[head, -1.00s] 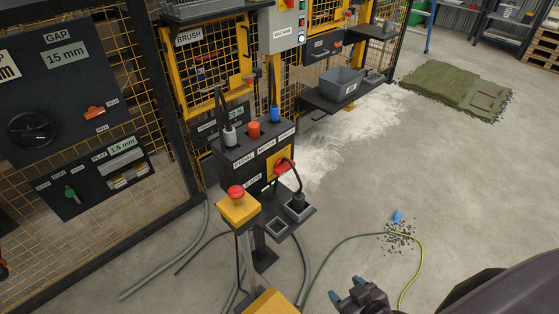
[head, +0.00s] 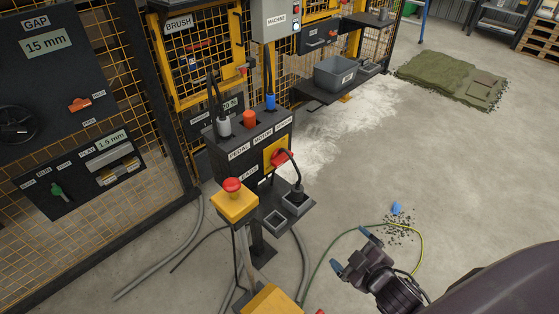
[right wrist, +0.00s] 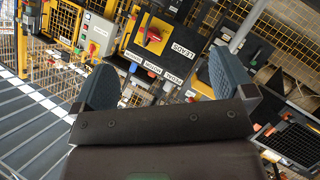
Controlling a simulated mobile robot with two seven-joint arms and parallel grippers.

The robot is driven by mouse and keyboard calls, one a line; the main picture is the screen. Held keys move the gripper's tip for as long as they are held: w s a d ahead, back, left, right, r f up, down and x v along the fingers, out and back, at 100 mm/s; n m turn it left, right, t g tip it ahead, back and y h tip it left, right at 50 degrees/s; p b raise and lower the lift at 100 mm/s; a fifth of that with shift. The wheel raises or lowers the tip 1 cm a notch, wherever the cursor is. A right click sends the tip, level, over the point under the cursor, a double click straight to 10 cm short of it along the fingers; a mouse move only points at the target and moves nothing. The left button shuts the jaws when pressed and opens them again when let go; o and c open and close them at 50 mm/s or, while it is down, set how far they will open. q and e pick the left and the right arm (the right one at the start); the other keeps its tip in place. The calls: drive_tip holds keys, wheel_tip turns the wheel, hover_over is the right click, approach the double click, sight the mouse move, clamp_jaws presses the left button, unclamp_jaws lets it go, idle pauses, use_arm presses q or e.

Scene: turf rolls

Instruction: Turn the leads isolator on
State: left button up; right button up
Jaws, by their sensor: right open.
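The leads isolator is a red handle (head: 281,157) on a yellow plate on the right face of a black box (head: 232,160). The box carries a LEADS label. The handle looks roughly crosswise and slightly tilted; I cannot read any marks around it. In the right wrist view the red handle (right wrist: 152,37) shows on its yellow plate, beyond and between the fingers. My right gripper (head: 354,252) is open and empty, lower right of the box and well apart from it. It also shows in the right wrist view (right wrist: 160,85). My left gripper is not in view.
A yellow box with a red mushroom button (head: 233,185) stands in front of the black box. A black cable and plug (head: 297,190) sit just below the handle. A green-yellow cable (head: 325,255) lies on the floor.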

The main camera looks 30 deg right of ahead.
drive_tip(key=w+d+n+t+b, duration=0.2)
drive_tip(key=w+d+n+b, duration=0.15)
drive_tip(key=w+n, duration=0.35)
drive_tip(key=n+t+y+b, duration=0.2)
drive_tip(key=n+y+b, duration=0.7)
drive_tip(key=n, duration=1.7)
approach(286, 161)
drive_tip(key=a+r+h+b, duration=0.1)
drive_tip(key=h+b, duration=0.1)
drive_tip(key=x, duration=1)
drive_tip(key=shift+w+a, duration=0.1)
drive_tip(key=shift+a, duration=0.05)
drive_tip(key=shift+w+a, duration=0.15)
drive_tip(key=shift+w, duration=0.25)
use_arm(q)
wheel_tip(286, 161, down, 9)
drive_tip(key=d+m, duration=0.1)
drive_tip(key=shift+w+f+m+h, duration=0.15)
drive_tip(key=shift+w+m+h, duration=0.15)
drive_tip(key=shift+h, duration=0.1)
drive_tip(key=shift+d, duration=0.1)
use_arm(e)
drive_tip(key=shift+c, duration=0.5)
drive_tip(key=c, duration=0.6)
drive_tip(key=shift+c, duration=0.2)
